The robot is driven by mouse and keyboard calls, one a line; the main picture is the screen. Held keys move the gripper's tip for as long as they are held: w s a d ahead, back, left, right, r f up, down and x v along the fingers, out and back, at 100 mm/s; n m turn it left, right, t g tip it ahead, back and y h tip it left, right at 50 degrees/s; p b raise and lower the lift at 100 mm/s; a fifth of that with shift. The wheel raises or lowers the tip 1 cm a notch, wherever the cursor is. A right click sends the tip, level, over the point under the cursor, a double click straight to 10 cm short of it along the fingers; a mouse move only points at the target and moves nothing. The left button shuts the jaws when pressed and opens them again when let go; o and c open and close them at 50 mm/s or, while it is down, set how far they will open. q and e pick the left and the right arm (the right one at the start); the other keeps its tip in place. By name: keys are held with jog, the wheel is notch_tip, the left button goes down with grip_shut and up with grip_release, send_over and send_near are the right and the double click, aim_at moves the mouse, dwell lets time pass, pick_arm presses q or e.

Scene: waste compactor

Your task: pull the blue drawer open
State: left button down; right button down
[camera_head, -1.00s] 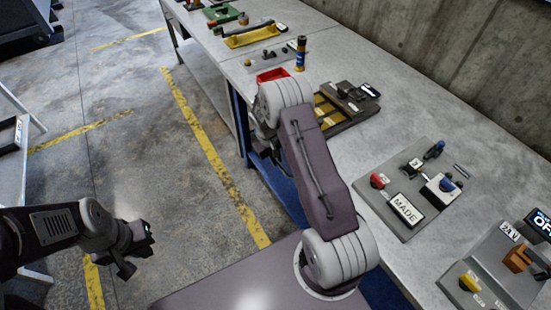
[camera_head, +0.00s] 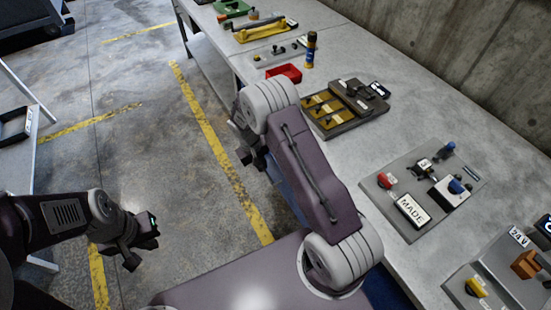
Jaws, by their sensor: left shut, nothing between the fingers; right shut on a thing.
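The blue drawer (camera_head: 287,196) shows only as a narrow blue patch under the workbench edge, mostly hidden behind my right arm. My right gripper (camera_head: 246,156) is at the bench's front edge, largely covered by its own wrist. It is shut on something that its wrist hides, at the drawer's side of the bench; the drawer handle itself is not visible. My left gripper (camera_head: 140,254) is shut and empty, above the floor at lower left, well away from the bench.
A side table (camera_head: 50,125) stands at left. The floor between is clear.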

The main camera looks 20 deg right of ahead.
jog(key=s+a+b, duration=0.1)
jog(key=a, duration=1.9)
jog(key=shift+s, duration=0.15)
jog(key=shift+r, duration=0.15)
jog(key=c, duration=1.5)
grip_release()
jog(key=r, duration=0.3)
jog(key=a+r, duration=0.1)
jog(key=r, duration=0.4)
jog(key=shift+s+a+r, duration=0.15)
jog(key=shift+a+r, duration=0.15)
jog(key=shift+r, duration=0.1)
jog(key=shift+d, duration=0.1)
